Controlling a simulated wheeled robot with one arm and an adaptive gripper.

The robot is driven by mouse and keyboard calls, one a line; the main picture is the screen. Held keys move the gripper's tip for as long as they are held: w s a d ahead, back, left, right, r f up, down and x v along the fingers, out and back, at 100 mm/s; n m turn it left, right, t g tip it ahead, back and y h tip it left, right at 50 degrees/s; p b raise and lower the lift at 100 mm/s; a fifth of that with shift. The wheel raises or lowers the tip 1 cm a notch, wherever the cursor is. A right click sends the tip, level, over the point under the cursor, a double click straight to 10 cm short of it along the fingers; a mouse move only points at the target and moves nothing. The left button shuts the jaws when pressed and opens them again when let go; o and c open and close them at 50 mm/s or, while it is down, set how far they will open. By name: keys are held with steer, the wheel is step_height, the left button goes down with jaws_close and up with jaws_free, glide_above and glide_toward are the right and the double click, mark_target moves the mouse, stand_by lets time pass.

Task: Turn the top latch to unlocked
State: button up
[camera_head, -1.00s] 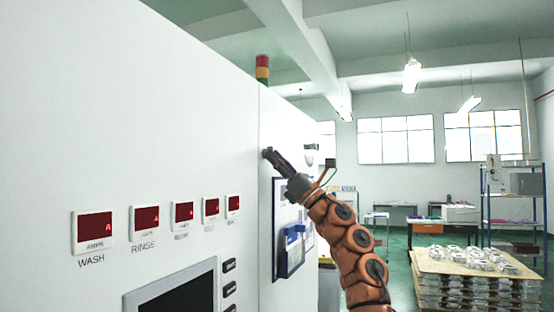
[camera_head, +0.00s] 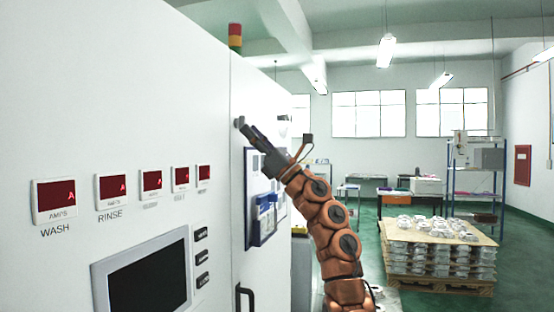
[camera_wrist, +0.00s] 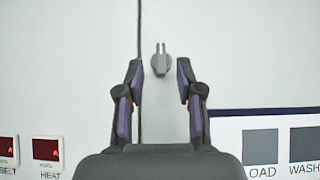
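The top latch (camera_wrist: 160,60) is a small grey knob with an upright grip on the white cabinet, just right of a vertical panel seam. My gripper (camera_wrist: 160,70) is open, with one dark finger on each side of the latch in the wrist view and clear gaps between. It holds nothing. In the head view my gripper (camera_head: 244,128) points at the upper part of the door, and a small grey piece at its tip appears to be the latch, partly hidden. Whether the fingers reach around the latch in depth cannot be told.
The white cabinet (camera_head: 120,110) fills the left, with red displays (camera_head: 54,201), a dark screen (camera_head: 145,278) and a black handle (camera_head: 243,299). A blue-framed board (camera_head: 258,197) hangs below my gripper. A loaded pallet (camera_head: 440,289) stands on open green floor at right.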

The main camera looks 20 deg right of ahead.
steer(key=v, duration=0.9)
steer(key=shift+d+f, duration=0.15)
steer(key=shift+d, duration=0.1)
steer(key=shift+s, duration=0.25)
stand_by(0.3)
stand_by(0.4)
